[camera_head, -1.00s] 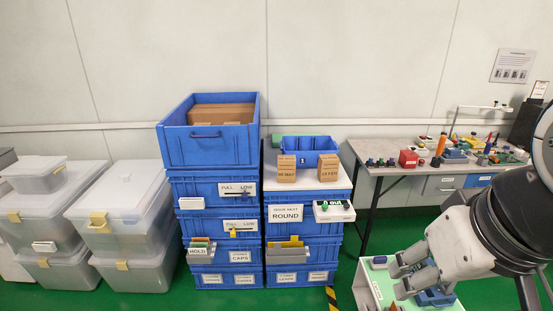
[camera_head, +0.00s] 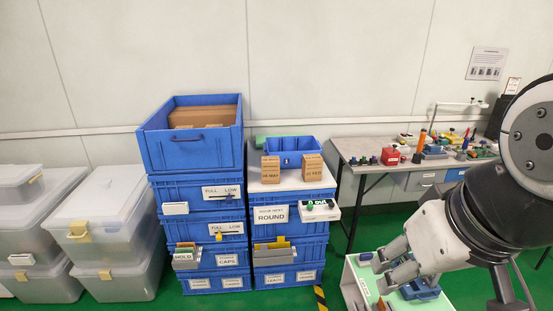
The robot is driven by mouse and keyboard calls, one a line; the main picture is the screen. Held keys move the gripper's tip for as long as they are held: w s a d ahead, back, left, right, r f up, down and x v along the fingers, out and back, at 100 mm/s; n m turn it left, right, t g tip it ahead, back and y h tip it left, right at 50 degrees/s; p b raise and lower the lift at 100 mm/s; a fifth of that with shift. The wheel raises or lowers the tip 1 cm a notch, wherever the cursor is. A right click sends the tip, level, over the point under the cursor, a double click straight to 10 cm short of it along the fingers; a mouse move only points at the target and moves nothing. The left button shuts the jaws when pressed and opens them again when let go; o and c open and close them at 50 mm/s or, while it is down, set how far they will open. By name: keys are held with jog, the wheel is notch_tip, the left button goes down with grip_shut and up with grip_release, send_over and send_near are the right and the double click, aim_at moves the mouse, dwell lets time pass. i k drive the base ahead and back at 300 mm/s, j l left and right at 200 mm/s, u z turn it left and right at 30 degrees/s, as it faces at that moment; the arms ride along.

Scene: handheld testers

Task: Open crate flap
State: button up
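Two stacks of blue crates stand against the wall. The left stack (camera_head: 201,258) has an open-topped crate (camera_head: 190,150) on top, holding brown cardboard boxes. Flap-like fronts with labels show below it: an upper one (camera_head: 222,191) and a lower one (camera_head: 217,228) with a yellow latch. Which flap the task means I cannot tell. The right stack (camera_head: 287,251) carries a "ROUND" label and a small white device with a green knob. My gripper (camera_head: 372,270) is at lower right, well to the right of the stacks, over a small green-topped stand. Its fingers look spread, with nothing visibly held.
Clear lidded bins (camera_head: 110,225) fill the left. A workbench (camera_head: 372,150) with tools and small devices stands at right. Two small cardboard boxes (camera_head: 292,169) sit on the right stack's top.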

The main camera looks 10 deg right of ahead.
aim_at(181, 149)
jog(key=i+j+u, duration=0.3)
jog(key=i, duration=0.15)
jog(key=i+j+u, duration=0.1)
jog(key=i+u, duration=0.2)
jog(key=i, duration=0.2)
